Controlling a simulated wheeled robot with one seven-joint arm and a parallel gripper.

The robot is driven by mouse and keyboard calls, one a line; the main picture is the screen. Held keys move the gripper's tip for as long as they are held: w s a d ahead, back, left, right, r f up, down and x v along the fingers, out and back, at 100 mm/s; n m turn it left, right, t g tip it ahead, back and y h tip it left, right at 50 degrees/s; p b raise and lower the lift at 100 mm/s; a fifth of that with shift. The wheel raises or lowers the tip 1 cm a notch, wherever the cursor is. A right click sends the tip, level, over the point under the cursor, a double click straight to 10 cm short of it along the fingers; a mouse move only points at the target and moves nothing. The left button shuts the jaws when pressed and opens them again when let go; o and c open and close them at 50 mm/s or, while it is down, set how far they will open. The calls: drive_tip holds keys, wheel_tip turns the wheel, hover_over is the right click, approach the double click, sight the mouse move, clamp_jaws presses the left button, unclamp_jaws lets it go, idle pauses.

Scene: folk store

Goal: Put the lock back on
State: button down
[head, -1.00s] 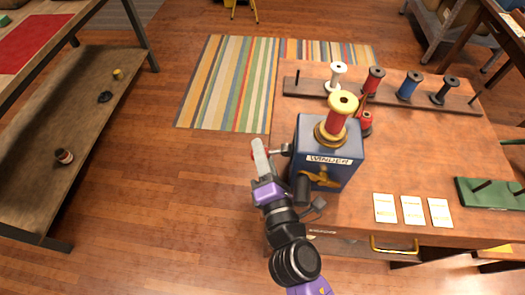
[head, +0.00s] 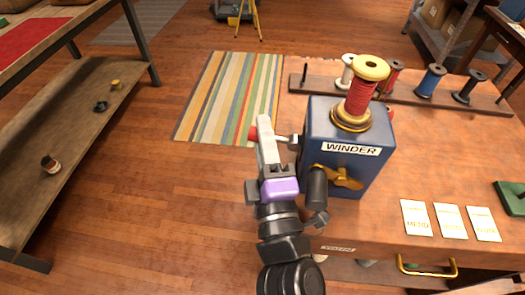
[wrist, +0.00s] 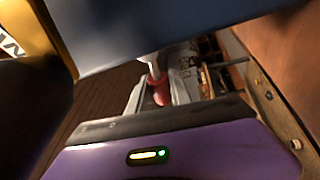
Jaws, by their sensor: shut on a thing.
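The blue winder box (head: 322,128), labelled WINDER, stands at the table's left edge. A spool of red thread (head: 361,97) stands upright on its brass seat. A brass lever-like part (head: 342,179), perhaps the lock, sits slanted on the box's front face; I cannot tell how it is engaged. My gripper (head: 266,130) is at the box's left side, shut on the red crank handle (head: 253,133), which joins the box by a metal arm. The handle also shows between the fingers in the wrist view (wrist: 160,90). The fingers hide part of it.
The wooden table (head: 455,160) carries a rack (head: 425,95) of spools behind the winder. Several white cards (head: 416,218) lie at the front, with a green block (head: 512,198) at right. A drawer with a yellow handle (head: 427,268) is below.

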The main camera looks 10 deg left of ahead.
drive_tip(key=shift+d+r+m+h+b, duration=0.2)
drive_tip(key=shift+m+h+b, duration=0.1)
drive_tip(key=shift+m+b, duration=0.65)
drive_tip(key=c, duration=1.2)
unclamp_jaws()
drive_tip(key=shift+r, duration=0.1)
drive_tip(key=shift+o, duration=0.2)
drive_tip(key=v, duration=0.3)
drive_tip(key=b+v, duration=0.1)
drive_tip(key=v, duration=0.2)
drive_tip(key=shift+s+f, duration=0.2)
drive_tip(key=shift+f, duration=0.1)
drive_tip(key=shift+s+d, duration=0.15)
drive_tip(key=shift+s, duration=0.5)
